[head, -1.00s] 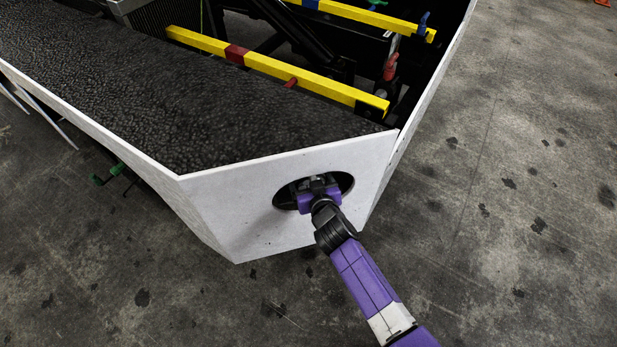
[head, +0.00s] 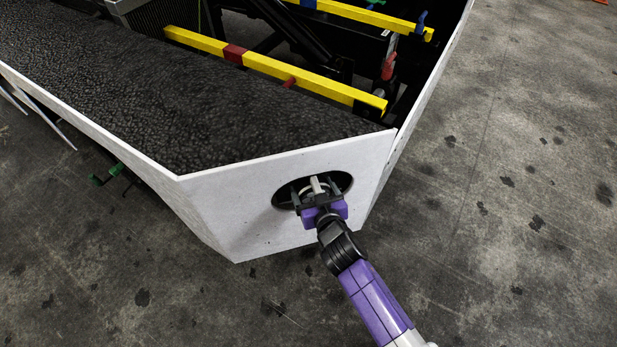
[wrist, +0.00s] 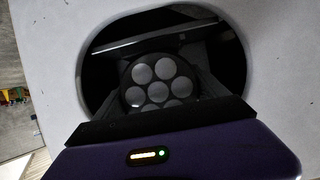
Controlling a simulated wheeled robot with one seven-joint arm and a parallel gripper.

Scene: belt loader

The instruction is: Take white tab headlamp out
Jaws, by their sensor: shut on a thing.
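The headlamp (wrist: 158,90) shows in the wrist view as a round dark face with several pale round lenses. It sits between the fingers of my gripper, in front of the dark oval opening (wrist: 101,75). In the head view its white tab (head: 316,184) stands up between the two fingers. My gripper (head: 317,191) is shut on the headlamp at the mouth of the opening in the white end panel. The rest of the lamp is largely hidden by my gripper, and I cannot tell whether it is wholly clear of the opening.
The white end panel (head: 238,215) surrounds the opening, close around my gripper. Above it lie the black belt (head: 200,110) and a yellow bar (head: 310,83) with a red band. The grey concrete floor (head: 500,240) at the right is free.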

